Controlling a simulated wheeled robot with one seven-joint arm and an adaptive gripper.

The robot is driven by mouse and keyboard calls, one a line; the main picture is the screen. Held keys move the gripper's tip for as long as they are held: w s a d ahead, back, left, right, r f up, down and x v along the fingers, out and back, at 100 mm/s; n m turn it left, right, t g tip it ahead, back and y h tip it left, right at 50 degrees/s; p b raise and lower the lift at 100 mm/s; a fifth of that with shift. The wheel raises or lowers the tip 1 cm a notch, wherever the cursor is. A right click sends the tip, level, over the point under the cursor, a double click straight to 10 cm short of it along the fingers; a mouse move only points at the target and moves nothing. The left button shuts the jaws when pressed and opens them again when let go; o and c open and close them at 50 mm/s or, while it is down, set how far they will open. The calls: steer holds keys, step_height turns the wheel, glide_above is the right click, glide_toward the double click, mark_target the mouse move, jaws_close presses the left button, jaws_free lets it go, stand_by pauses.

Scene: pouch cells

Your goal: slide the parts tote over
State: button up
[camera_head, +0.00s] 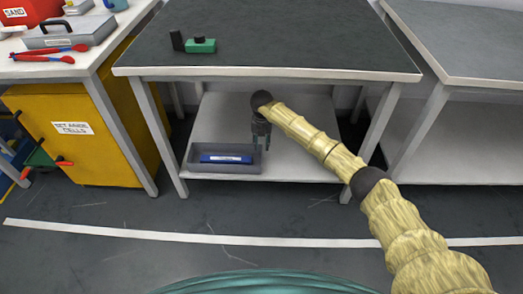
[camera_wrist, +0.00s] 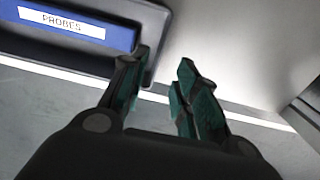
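The parts tote (camera_head: 222,174) is a shallow dark grey tray on the lower shelf of the middle table, near its left front. A blue box (camera_head: 226,159) lies in it; in the wrist view the box (camera_wrist: 75,24) has a label reading PROBES. My gripper (camera_head: 261,145) points down at the tote's right end. In the wrist view my gripper (camera_wrist: 163,62) has its two fingers apart with nothing clamped between them. The left finger overlaps the tote's right end wall (camera_wrist: 161,30) and the right finger is outside it, over the shelf. I cannot tell whether either finger touches the wall.
The lower shelf (camera_head: 305,165) is bare right of the tote. Table legs (camera_head: 155,135) stand left and right of the shelf, and the tabletop (camera_head: 290,55) is overhead. A yellow cabinet (camera_head: 110,150) stands left. A white line (camera_head: 130,233) crosses the floor.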

steer(key=shift+r, duration=1.1)
steer(key=shift+a, duration=0.1)
